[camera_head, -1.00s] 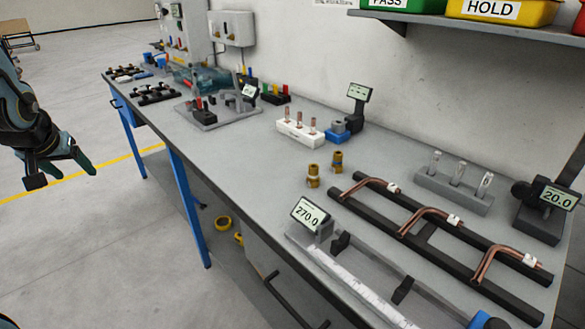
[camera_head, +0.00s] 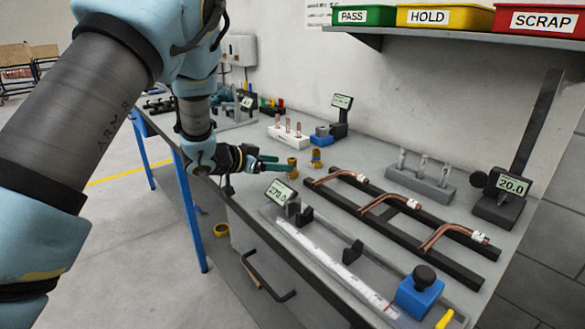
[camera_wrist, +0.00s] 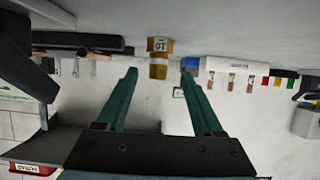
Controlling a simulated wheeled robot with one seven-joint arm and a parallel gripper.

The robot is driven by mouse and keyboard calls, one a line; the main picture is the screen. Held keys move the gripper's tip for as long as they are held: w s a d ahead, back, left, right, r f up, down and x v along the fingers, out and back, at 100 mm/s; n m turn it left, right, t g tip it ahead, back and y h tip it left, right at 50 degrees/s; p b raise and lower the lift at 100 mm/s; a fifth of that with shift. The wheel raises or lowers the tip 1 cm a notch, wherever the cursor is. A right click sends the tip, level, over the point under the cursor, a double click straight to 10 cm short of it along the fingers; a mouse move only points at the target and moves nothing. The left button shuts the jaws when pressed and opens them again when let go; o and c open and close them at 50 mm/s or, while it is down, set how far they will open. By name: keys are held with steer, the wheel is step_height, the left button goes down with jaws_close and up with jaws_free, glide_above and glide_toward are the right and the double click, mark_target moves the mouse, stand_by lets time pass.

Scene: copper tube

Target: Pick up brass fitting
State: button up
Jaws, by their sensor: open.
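In the wrist view, which looks upside down, one labelled brass fitting (camera_wrist: 159,58) lies centred in the gap between the two green fingers of my gripper (camera_wrist: 159,74). My gripper is open, with a space on each side of the fitting and no visible contact.
A black rack with bent copper tubes (camera_head: 382,202) and a measuring fixture (camera_head: 320,257) lie to the right. A white block with copper pieces (camera_head: 287,134) and a blue device (camera_head: 322,139) stand behind. Bins sit on the shelf (camera_head: 450,36) above.

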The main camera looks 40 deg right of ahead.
mark_target(289, 163)
steer(key=p+x, duration=0.1)
steer(key=x, duration=0.1)
steer(key=p+x, duration=0.1)
steer(key=x, duration=0.1)
steer(key=shift+s+d+r, duration=0.15)
steer(key=shift+s+d, duration=0.05)
steer(key=shift+d, duration=0.15)
steer(key=shift+d+f, duration=0.25)
steer(key=shift+d, duration=0.15)
jaws_close()
